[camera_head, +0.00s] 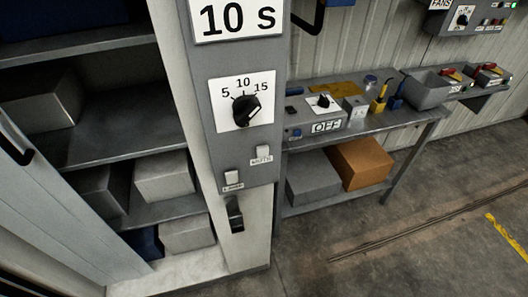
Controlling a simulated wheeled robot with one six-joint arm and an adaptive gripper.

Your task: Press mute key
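A grey control panel (207,75) is fixed to a pale upright post, left of the picture's middle. Low on it are two small pale keys. The right key (262,152) has a small label under it that seems to read MUTE, but the print is blurred. The left key (231,176) sits a little lower, and its label is too small to read surely. Nothing touches either key. My gripper is not in view.
Above the keys are a black dial (246,110) marked 5, 10, 15 and a "10 S" sign (237,17). A black latch (235,213) sits below. Shelves with boxes (163,176) stand left, a workbench (420,113) right. Floor (390,235) at lower right looks clear.

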